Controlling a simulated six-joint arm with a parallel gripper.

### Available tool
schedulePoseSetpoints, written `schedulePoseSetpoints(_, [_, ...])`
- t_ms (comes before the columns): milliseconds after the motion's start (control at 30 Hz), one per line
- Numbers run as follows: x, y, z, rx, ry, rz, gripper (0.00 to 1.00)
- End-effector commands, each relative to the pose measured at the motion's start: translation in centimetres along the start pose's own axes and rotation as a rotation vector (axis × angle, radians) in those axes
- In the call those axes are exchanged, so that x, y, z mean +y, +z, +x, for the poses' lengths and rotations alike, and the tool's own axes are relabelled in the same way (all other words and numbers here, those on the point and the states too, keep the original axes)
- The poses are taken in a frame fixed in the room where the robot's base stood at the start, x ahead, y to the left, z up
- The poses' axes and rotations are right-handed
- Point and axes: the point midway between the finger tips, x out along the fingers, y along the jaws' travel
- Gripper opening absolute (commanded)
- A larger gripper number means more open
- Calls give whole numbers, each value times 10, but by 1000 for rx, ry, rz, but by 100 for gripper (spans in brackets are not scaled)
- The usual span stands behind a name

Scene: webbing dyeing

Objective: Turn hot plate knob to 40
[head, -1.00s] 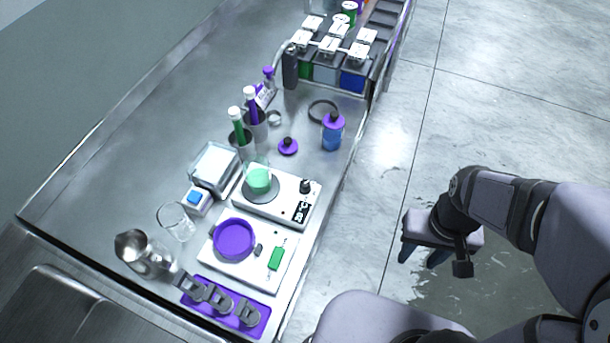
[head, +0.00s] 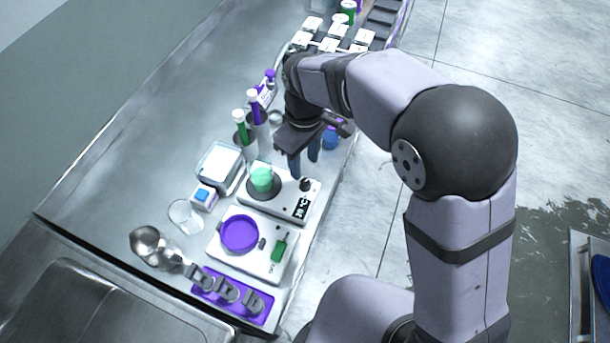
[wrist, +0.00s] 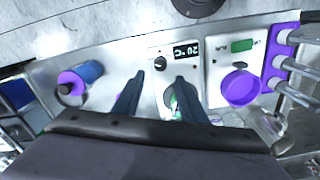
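The white hot plate (head: 281,205) lies on the steel bench, with a beaker of green liquid (head: 261,180) on its round plate. Its dark knob (head: 306,185) is at the right rear corner, beside a black display (head: 302,208). In the wrist view the knob (wrist: 160,63) shows just past and between my fingertips, and the display (wrist: 187,50) seems to read 20 °C. My gripper (head: 305,172) is open and empty, pointing down above the hot plate's rear edge, apart from the knob. In the wrist view my gripper (wrist: 160,80) partly hides the beaker.
A white device with a purple dish (head: 239,233) and green display stands in front of the hot plate. A purple-capped blue bottle (wrist: 82,76) is close behind. Tubes in cylinders (head: 254,107) stand to the left rear. A purple tray (head: 233,299) holds several grey pieces.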

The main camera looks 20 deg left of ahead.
Motion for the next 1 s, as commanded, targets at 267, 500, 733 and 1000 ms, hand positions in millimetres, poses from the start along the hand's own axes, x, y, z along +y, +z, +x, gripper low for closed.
schedulePoseSetpoints(267, [-1,3,0,-9,-4,-72,38])
schedulePoseSetpoints(500, [-1,4,15,-12,-6,-70,38])
schedulePoseSetpoints(733, [-2,5,44,-14,-7,-69,38])
schedulePoseSetpoints(1000, [-1,4,69,-9,-5,-69,38])
